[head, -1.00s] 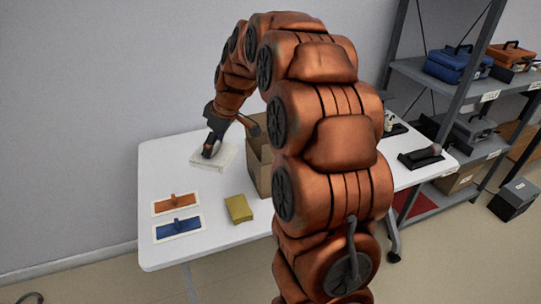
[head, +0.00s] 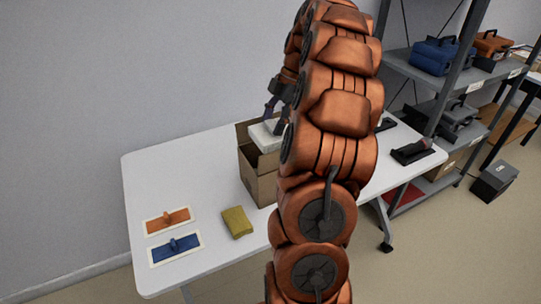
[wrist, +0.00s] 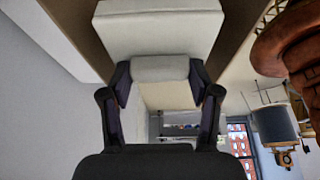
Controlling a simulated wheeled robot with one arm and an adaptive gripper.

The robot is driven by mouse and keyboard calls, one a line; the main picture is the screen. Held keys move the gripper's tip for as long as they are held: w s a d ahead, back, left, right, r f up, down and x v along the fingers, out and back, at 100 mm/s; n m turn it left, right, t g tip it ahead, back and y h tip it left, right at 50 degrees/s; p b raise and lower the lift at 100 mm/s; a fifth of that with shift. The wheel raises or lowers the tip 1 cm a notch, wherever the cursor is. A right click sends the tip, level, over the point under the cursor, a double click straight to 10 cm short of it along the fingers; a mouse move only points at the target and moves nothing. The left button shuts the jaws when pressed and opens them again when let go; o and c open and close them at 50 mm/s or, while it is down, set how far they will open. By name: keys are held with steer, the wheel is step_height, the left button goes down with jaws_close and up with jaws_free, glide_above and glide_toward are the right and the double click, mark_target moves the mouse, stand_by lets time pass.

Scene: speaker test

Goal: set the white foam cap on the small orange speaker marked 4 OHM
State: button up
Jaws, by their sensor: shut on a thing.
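My gripper (wrist: 160,80) is shut on a white foam block, the cap (wrist: 158,32), seen large at the top of the wrist view. In the head view the cap (head: 264,138) is at the mouth of the open cardboard box (head: 258,186). I cannot tell how far inside it is. My gripper is mostly hidden behind my arm there. No 4 OHM marking is legible, and I cannot identify the small orange speaker in these views.
A dark object (head: 413,152) lies at the right. A shelf bears a blue case (head: 442,56) and an orange case (head: 491,44).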

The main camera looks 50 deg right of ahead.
mark_target(273, 150)
step_height(273, 150, down, 9)
steer(key=shift+r+p, duration=0.1)
steer(key=shift+p, duration=0.85)
steer(key=shift+f, duration=0.2)
steer(key=shift+f+b, duration=0.65)
steer(key=shift+b, duration=0.25)
steer(key=o, duration=0.8)
steer(key=shift+o, duration=0.2)
steer(key=shift+r, duration=0.1)
steer(key=shift+d+r+p, duration=0.1)
steer(key=shift+r+p, duration=0.65)
steer(key=shift+p, duration=0.1)
steer(key=shift+b+v, duration=1.3)
steer(key=shift+v, duration=4.45)
